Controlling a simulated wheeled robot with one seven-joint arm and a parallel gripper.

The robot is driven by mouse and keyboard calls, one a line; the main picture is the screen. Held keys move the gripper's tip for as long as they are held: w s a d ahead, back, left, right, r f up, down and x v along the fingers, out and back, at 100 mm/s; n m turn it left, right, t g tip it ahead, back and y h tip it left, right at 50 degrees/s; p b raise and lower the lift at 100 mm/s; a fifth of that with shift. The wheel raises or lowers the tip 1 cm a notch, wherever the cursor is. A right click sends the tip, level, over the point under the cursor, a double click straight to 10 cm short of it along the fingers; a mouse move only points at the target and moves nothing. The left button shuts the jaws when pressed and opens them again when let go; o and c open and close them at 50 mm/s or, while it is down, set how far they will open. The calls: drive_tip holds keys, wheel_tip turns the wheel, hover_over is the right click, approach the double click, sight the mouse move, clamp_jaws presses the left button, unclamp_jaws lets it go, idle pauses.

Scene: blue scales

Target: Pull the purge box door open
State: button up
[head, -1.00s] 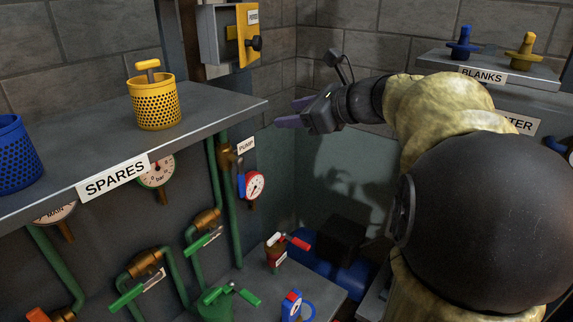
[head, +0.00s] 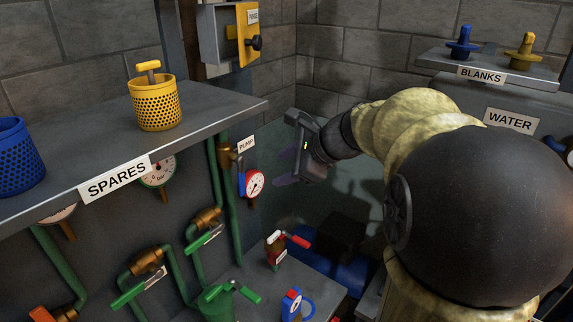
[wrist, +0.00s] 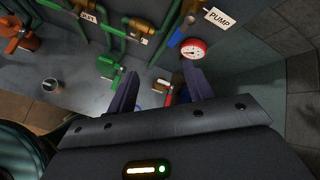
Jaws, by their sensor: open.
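The purge box (head: 213,38) is a grey box mounted on a brown post at the top of the head view. Its yellow door (head: 243,40) carries a black knob (head: 256,43) and a white label that is only partly readable. The door stands at an angle to the box; how far it is open I cannot tell. My gripper (head: 282,167) is open and empty, below and to the right of the box, apart from the door and pointing left. In the wrist view its two purple fingers (wrist: 161,92) are spread, and the purge box is not in that view.
The SPARES shelf (head: 220,100) holds a yellow basket (head: 156,106) and a blue basket (head: 18,155). The PUMP gauge (head: 255,184) hangs on green pipes left of my gripper. Valves with red and green handles (head: 230,292) stand below. The BLANKS shelf (head: 480,72) is at right.

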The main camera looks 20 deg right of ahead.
drive_tip(key=c, duration=0.3)
drive_tip(key=f, duration=0.1)
drive_tip(key=s+f+n, duration=0.1)
drive_tip(key=f+g, duration=0.1)
drive_tip(key=shift+s+a+f+n+h, duration=0.1)
drive_tip(key=shift+s+a+n+h, duration=0.05)
drive_tip(key=shift+a+n+h, duration=0.2)
drive_tip(key=c, duration=0.8)
drive_tip(key=s+f+n+g, duration=0.1)
drive_tip(key=s+f+n, duration=0.1)
drive_tip(key=f, duration=0.1)
drive_tip(key=s+a+f+n+g+h, duration=0.1)
drive_tip(key=s+f+n, duration=0.1)
drive_tip(key=f+n, duration=0.1)
drive_tip(key=s+a+f+n+g+h, duration=0.1)
drive_tip(key=s+f+n, duration=0.1)
drive_tip(key=f, duration=0.2)
drive_tip(key=shift+s+a+f+n+h, duration=0.15)
drive_tip(key=shift+f+n+h, duration=0.1)
drive_tip(key=shift+f+n, duration=0.1)
clamp_jaws()
drive_tip(key=s+a+f+n+g+h, duration=0.1)
drive_tip(key=s+f+n+h, duration=0.1)
drive_tip(key=s+f+n, duration=0.5)
drive_tip(key=f+n, duration=0.1)
drive_tip(key=n, duration=0.4)
drive_tip(key=shift+s+a+g+h, duration=0.15)
drive_tip(key=shift+s+g+h, duration=0.15)
drive_tip(key=shift+s, duration=0.05)
